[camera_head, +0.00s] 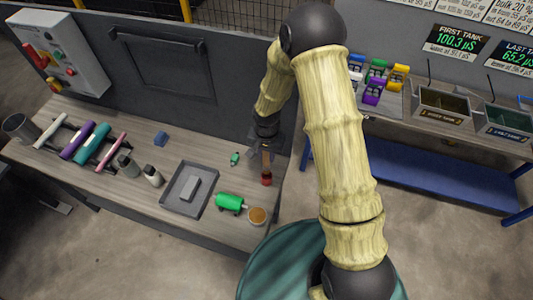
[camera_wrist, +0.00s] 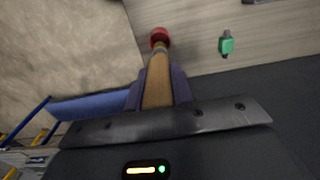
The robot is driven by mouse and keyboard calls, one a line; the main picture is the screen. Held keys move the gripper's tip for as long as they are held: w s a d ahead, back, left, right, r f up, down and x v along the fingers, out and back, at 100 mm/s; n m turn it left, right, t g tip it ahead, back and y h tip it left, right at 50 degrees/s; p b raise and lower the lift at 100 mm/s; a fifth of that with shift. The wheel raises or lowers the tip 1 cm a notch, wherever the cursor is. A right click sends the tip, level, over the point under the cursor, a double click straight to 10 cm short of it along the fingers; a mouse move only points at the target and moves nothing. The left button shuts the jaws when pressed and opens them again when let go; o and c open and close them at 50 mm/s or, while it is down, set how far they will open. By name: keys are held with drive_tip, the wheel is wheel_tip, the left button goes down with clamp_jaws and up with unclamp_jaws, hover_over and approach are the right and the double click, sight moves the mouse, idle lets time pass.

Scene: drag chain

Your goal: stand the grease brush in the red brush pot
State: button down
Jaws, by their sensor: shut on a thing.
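My gripper (camera_head: 264,146) is shut on the wooden handle of the grease brush (camera_head: 266,160), over the right part of the bench. The handle also shows between the fingers in the wrist view (camera_wrist: 157,88). The brush points down, roughly upright. A small red thing, seemingly the red brush pot (camera_head: 266,180), is at the brush's lower end near the bench's right edge. It also shows in the wrist view (camera_wrist: 160,37), in line with the brush. I cannot tell whether the brush tip is inside it or only in front of it.
On the bench (camera_head: 110,190) are a grey tray (camera_head: 178,207), a green roll (camera_head: 229,202), an orange-topped tin (camera_head: 257,215), a small green part (camera_head: 235,158) and a blue block (camera_head: 161,139). Two bottles and a rack of coloured rollers stand left. A panelled wall rises behind.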

sight(267, 163)
drive_tip(key=shift+f+b, duration=2.2)
drive_tip(key=shift+f, duration=0.65)
drive_tip(key=c, duration=1.1)
unclamp_jaws()
wheel_tip(267, 163, up, 17)
drive_tip(key=b, duration=0.2)
drive_tip(key=shift+r+b, duration=0.2)
drive_tip(key=shift+b, duration=0.15)
